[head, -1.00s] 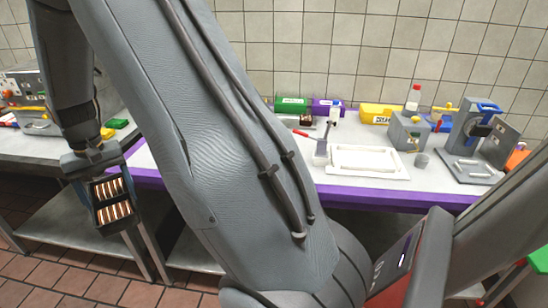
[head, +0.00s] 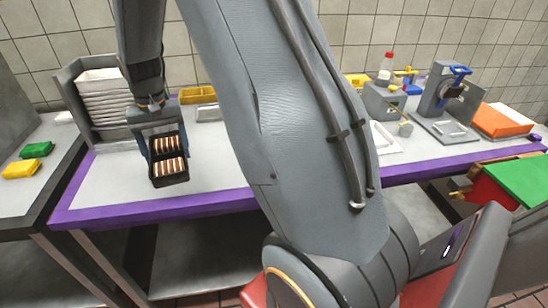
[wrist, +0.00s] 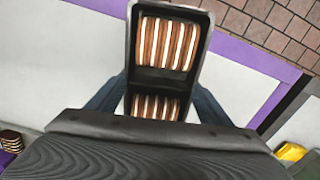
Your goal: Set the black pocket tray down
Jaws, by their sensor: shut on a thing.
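The black pocket tray (head: 169,182) has two pockets, each with a row of brown-and-cream sandwich cookies. In the head view my gripper (head: 152,140) is shut on the tray and holds it in front of and over the near left part of the purple-edged counter (head: 222,166). In the wrist view the black tray (wrist: 165,78) points away from me, its cookies in place, with gripper fingers on both sides of it. Whether the tray touches the counter cannot be told.
A stack of white trays (head: 106,103) in a grey rack stands behind left. A yellow bin (head: 198,95) is at the back. Green (head: 36,150) and yellow (head: 21,169) blocks lie on the left table. The white counter right of the tray looks bare; my arm hides part of it.

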